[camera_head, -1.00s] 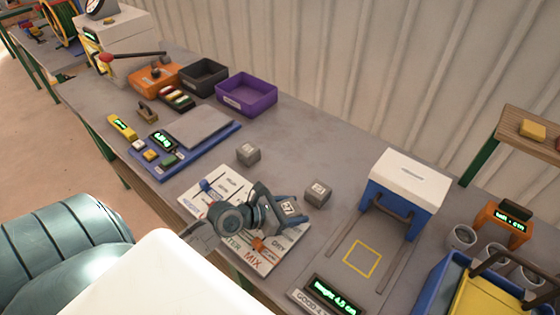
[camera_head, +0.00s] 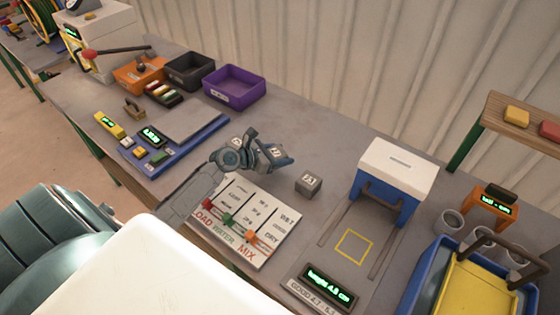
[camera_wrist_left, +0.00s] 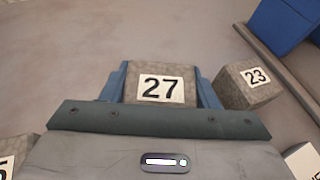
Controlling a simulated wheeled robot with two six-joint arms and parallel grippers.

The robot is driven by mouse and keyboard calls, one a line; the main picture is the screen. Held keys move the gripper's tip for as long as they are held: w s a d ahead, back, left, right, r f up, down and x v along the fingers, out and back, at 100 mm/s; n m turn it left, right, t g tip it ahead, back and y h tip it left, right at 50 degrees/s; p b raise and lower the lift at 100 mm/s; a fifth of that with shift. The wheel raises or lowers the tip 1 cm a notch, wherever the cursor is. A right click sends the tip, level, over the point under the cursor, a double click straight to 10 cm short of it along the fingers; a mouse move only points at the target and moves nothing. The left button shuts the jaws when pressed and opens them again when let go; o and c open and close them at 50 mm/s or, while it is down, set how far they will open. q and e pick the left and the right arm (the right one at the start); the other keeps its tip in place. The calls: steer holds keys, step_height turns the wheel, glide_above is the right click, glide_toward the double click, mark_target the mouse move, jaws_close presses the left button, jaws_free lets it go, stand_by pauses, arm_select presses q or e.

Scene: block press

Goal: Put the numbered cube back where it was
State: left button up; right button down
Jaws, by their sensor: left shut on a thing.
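My left gripper (camera_head: 277,157) is shut on a grey cube with a white label. The wrist view shows this cube (camera_wrist_left: 160,83) between the blue fingers, its label reading 27. The gripper is over the bench behind the slider board; I cannot tell whether the cube touches the bench. A second grey cube (camera_head: 308,185), labelled 23, sits to the right, apart from the held cube. It also shows in the wrist view (camera_wrist_left: 247,85). A third cube (camera_wrist_left: 12,158), its label ending in 5, is cut off at lower left there; the gripper hides it in the head view. My right gripper is not in view.
The slider board (camera_head: 247,225) lies in front of the gripper. A blue-and-white press (camera_head: 396,175) with rails and a yellow square (camera_head: 354,243) stands right. A blue scale (camera_head: 185,150) is left, with purple (camera_head: 235,88) and black bins behind. Bench between gripper and wall is clear.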

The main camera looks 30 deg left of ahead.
arm_select(q)
step_height(320, 180, down, 3)
steer(key=shift+f, duration=0.1)
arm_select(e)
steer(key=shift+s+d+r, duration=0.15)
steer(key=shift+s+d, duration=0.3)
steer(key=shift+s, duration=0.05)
arm_select(q)
steer(key=shift+f, duration=0.15)
steer(key=o, duration=1.2)
steer(key=shift+s, duration=0.1)
steer(key=shift+o, duration=0.2)
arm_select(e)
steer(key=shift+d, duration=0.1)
